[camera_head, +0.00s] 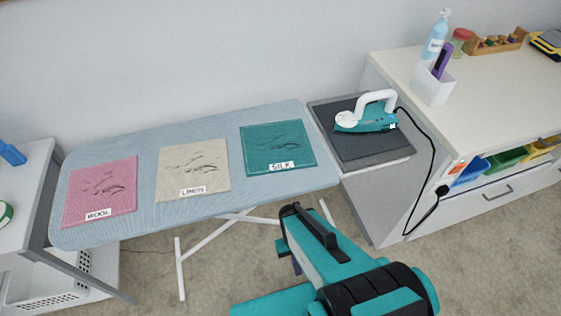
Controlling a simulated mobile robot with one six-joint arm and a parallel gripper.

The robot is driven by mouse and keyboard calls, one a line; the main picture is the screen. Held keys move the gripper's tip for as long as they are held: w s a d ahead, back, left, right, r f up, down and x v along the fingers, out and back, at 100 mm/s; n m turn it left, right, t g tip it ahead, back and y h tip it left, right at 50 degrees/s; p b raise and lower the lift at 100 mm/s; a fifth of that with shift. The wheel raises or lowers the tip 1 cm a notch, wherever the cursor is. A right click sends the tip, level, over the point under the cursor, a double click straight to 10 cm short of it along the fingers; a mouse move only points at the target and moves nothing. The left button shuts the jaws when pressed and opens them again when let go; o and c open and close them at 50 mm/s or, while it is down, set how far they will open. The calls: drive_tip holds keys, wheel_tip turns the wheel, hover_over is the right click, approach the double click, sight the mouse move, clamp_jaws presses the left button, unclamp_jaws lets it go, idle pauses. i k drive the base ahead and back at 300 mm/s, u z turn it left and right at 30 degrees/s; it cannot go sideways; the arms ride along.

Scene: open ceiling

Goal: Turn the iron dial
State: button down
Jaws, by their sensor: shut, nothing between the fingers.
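The iron (366,116) has a teal body and a white handle. It rests on a dark grey pad (372,147) at the right end of the ironing board (200,222). Its round white part at the left end may be the dial, but it is too small to tell and no markings can be read. Teal and black links of my arm fill the lower middle of the view, well in front of and below the iron. My gripper's fingers cannot be made out in this view. Nothing of mine touches the iron.
Wool (100,190), linen (193,168) and silk (278,147) cloths lie on the board. A black cord (433,150) runs from the iron down the cabinet side. A white cabinet (480,85) stands right, with a spray bottle (436,38) and white holder (433,86) on top.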

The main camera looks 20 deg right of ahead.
sight(347, 116)
drive_tip(key=z, duration=0.2)
drive_tip(key=k, duration=0.85)
drive_tip(key=z, duration=0.45)
